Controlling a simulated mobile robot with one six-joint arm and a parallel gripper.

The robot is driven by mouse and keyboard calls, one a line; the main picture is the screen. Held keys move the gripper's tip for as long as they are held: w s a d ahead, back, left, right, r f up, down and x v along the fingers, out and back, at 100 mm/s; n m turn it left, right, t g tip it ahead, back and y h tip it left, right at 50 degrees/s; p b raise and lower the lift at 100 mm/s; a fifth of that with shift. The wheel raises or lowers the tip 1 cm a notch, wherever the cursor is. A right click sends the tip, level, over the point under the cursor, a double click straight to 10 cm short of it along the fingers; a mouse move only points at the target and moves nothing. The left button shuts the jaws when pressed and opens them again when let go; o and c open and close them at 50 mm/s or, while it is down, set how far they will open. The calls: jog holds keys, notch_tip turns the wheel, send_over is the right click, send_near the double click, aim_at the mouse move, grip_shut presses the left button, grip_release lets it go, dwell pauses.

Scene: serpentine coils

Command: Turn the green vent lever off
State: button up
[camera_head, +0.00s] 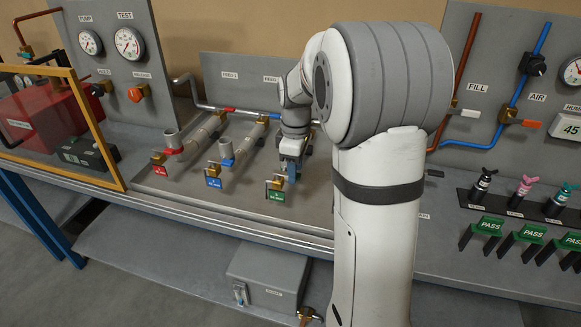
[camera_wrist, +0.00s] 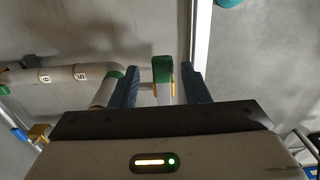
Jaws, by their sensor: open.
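In the head view my gripper (camera_head: 290,173) points down at the front end of the third coil, just above a small green tag (camera_head: 276,195). In the wrist view my gripper (camera_wrist: 162,75) is open, with one dark blue finger on each side of a green lever-like piece (camera_wrist: 162,67). This piece seems to be the green vent lever; it lies between the fingers, closer to the right one. I cannot tell if either finger touches it. In the head view my arm and gripper hide the lever and much of its coil.
Coils with red (camera_head: 158,158) and blue (camera_head: 213,183) tags lie left of my gripper. A pipe with number labels (camera_wrist: 60,76) runs at the left of the wrist view. A gauge panel (camera_head: 112,45) stands at the back left. Green PASS stands (camera_head: 490,227) are at the right.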

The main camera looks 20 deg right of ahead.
notch_tip(320, 180, up, 8)
jog(key=shift+f, duration=0.1)
dwell(0.4)
jog(key=s+a+f+m+t, duration=0.1)
jog(key=s+a+m, duration=0.1)
jog(key=s, duration=0.5)
jog(key=s+a+f+m+t, duration=0.1)
jog(key=s+a+f+m, duration=0.1)
jog(key=s+m, duration=0.3)
jog(key=s+a+f+m+t, duration=0.1)
jog(key=s+a+m, duration=0.2)
jog(key=s, duration=0.7)
jog(key=shift+s+a+f+m, duration=0.25)
jog(key=shift+a+f+m, duration=0.1)
jog(key=shift+m, duration=0.15)
